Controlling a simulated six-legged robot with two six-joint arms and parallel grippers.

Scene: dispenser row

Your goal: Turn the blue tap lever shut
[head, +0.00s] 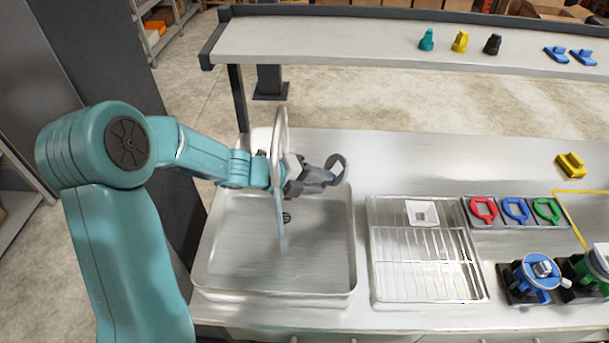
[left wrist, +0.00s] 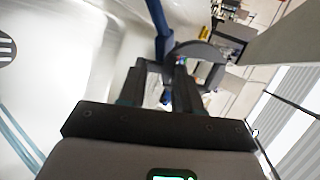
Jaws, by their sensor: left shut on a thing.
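My left gripper (head: 325,178) is beside the curved metal tap spout (head: 282,122), above the back of the sink (head: 349,262). It is shut on the blue tap lever (left wrist: 157,20), which runs from the top of the left wrist view down to my jaws (left wrist: 172,85). In the head view the lever is largely hidden by my gripper. A pale blue stream of water (head: 281,222) falls from the spout into the sink. My right gripper is not in view.
A wire drying rack (head: 425,262) stands right of the sink. Blue and green devices stand at the right. A shelf (head: 350,42) with small coloured items crosses the back.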

